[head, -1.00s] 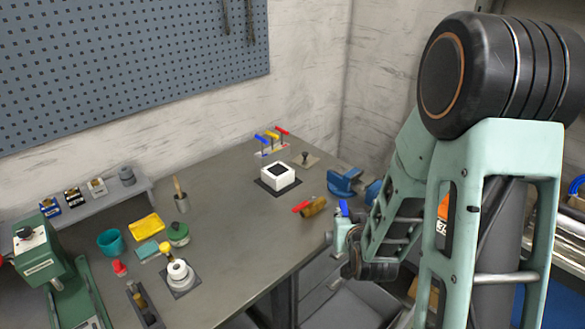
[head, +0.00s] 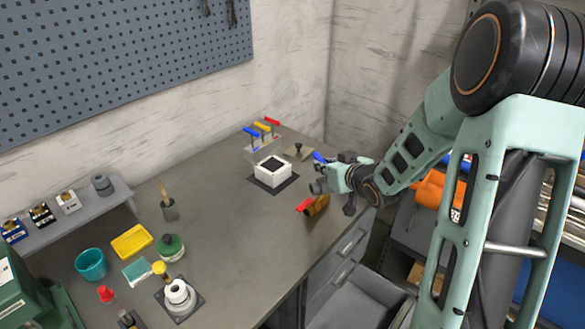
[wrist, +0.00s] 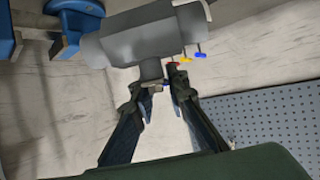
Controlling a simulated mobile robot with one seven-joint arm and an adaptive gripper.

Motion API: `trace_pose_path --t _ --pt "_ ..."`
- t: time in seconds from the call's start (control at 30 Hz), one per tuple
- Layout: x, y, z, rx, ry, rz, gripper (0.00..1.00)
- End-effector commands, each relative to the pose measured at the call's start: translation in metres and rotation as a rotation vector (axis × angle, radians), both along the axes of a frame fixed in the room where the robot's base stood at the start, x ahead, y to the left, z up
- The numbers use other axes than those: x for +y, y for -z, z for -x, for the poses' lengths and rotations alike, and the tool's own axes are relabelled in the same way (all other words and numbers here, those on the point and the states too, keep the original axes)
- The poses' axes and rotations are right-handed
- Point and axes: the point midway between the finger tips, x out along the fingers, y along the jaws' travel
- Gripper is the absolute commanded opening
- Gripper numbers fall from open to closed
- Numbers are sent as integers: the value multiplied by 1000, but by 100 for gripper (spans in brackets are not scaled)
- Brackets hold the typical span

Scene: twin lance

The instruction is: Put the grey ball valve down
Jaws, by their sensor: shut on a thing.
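The grey ball valve (wrist: 135,42) is in my gripper (wrist: 158,88). In the wrist view its thick grey body fills the top, and the fingertips are closed around the narrower neck below it.
A brass valve with a red handle (head: 317,206) lies just in front. A white box on a dark pad (head: 272,172) is to the left, and a stand with coloured handles (head: 262,146) behind. Blue vise parts (wrist: 75,18) show in the wrist view. The bench's middle is clear.

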Motion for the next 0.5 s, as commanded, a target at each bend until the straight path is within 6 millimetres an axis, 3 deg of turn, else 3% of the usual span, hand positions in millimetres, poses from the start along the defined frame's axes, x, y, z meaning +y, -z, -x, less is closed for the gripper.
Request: trace_pose_path --t 0.03,0.3,0.5 --pt "-12 1 -7 -7 -12 0 0" --pt "-50 -2 -22 -18 -81 -6 0" --pt "-61 -3 -27 -20 -99 -8 0"
